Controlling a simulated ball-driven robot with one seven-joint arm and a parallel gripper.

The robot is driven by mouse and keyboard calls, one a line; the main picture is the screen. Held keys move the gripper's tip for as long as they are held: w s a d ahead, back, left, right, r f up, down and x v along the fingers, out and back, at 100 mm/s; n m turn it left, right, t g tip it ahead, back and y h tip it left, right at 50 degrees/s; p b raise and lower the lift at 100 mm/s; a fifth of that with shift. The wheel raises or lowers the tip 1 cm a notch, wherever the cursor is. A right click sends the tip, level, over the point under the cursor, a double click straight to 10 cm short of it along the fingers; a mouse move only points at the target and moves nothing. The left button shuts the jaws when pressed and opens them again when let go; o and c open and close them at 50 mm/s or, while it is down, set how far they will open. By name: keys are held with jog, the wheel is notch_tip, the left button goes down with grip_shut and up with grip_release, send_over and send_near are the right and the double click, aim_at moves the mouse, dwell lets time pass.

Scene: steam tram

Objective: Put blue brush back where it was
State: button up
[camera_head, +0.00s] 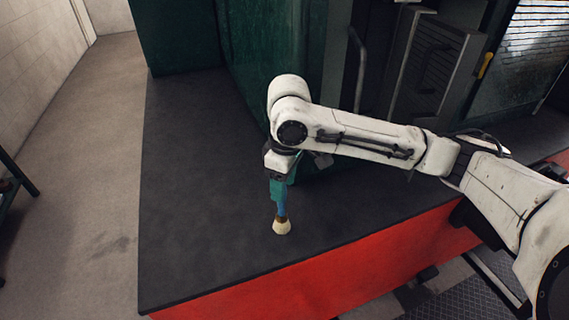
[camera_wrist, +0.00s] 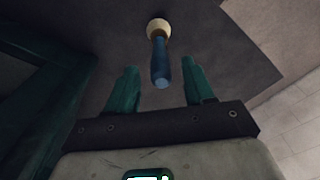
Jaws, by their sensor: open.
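The blue brush (camera_head: 282,208) has a blue handle and a pale cream bristle head. In the head view it is upright, bristles down, on the dark platform top (camera_head: 205,215), near its red front edge. My gripper (camera_head: 279,188) is right above it, pointing down, with teal fingers. In the wrist view the brush (camera_wrist: 160,62) shows beyond the fingertips, its handle end lying between the two fingers. My gripper (camera_wrist: 158,80) is open, with a gap visible on both sides of the handle.
A dark green cabin wall (camera_head: 262,60) rises behind the platform. A grey panelled box (camera_head: 432,75) and a handrail (camera_head: 358,70) stand at the back right. The platform's left part is clear. The concrete floor (camera_head: 95,170) lies left, with a green frame (camera_head: 15,185) at the far left edge.

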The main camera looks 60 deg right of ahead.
notch_tip(320, 180, up, 11)
jog(key=shift+s+f+b, duration=0.15)
jog(key=shift+s+b, duration=0.1)
jog(key=shift+b, duration=0.15)
jog(key=w+a+f+t+y, duration=0.25)
jog(key=w+a, duration=0.25)
jog(key=a, duration=0.4)
jog(key=w+a+f+t+y, duration=0.2)
jog(key=w+a+t+y, duration=0.15)
jog(key=a, duration=0.45)
jog(key=s+a+f+m+g+h, duration=0.1)
jog(key=s+a+f, duration=0.15)
jog(key=f, duration=0.45)
jog(key=s+a+f+m+h, duration=0.1)
jog(key=s+f, duration=0.3)
jog(key=f, duration=0.3)
jog(key=s+d+f+g+h, duration=0.2)
jog(key=s+f, duration=0.4)
jog(key=s, duration=0.4)
jog(key=s+d+f+g+h, duration=0.2)
jog(key=s+d+f, duration=0.3)
jog(key=s, duration=0.6)
jog(key=shift+s+f+m+g, duration=0.15)
jog(key=shift+f+m+g, duration=0.2)
jog(key=shift+f, duration=0.45)
jog(key=shift+d, duration=0.15)
